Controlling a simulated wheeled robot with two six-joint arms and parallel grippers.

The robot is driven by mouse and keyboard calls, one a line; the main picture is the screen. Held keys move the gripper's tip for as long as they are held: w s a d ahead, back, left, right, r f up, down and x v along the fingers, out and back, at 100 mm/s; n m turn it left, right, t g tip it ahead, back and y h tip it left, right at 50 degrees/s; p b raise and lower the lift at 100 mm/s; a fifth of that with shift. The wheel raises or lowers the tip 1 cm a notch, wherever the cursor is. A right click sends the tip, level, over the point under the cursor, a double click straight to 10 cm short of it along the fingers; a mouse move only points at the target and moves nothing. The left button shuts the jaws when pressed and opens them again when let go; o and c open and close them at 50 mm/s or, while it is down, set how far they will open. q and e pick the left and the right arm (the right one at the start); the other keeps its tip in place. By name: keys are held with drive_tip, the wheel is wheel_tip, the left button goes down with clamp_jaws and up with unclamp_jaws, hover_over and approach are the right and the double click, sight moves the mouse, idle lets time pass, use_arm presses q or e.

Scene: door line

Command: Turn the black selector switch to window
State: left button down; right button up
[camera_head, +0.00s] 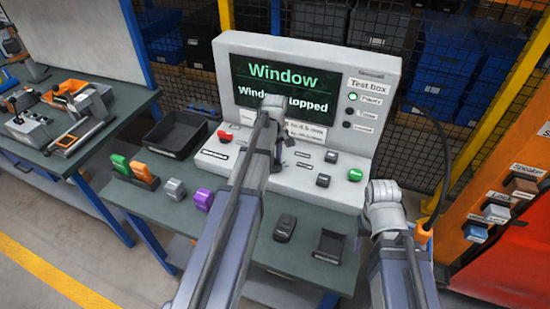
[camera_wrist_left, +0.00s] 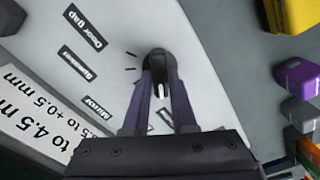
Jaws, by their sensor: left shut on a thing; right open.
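The black selector switch (camera_wrist_left: 155,58) is on the light sloping panel of the test box (camera_head: 345,190). In the left wrist view my left gripper (camera_wrist_left: 160,82) is shut on it, one finger on each side. A white mark (camera_wrist_left: 163,91) shows between the fingers. Printed labels beside the switch read Door gap (camera_wrist_left: 82,28), Speaker (camera_wrist_left: 74,66) and Mirror (camera_wrist_left: 97,107); a Window label is not visible. The screen (camera_head: 285,92) reads "Window" and a partly hidden "Window stopped". In the head view my left gripper (camera_head: 286,143) hides the switch. My right gripper's fingers do not show.
A red button (camera_head: 225,135), a green button (camera_head: 354,174) and black controls (camera_head: 323,180) are on the panel. A black tray (camera_head: 177,133), green and orange items (camera_head: 134,170), and grey (camera_head: 175,190) and purple blocks (camera_head: 203,199) stand on the bench. An orange rack (camera_head: 490,200) stands right.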

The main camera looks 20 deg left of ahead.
idle(0.5)
use_arm(q)
drive_tip(key=c, duration=0.7)
unclamp_jaws()
drive_tip(key=shift+r, duration=0.1)
wheel_tip(320, 180, up, 8)
drive_tip(key=p, duration=0.8)
drive_tip(key=shift+f, duration=0.2)
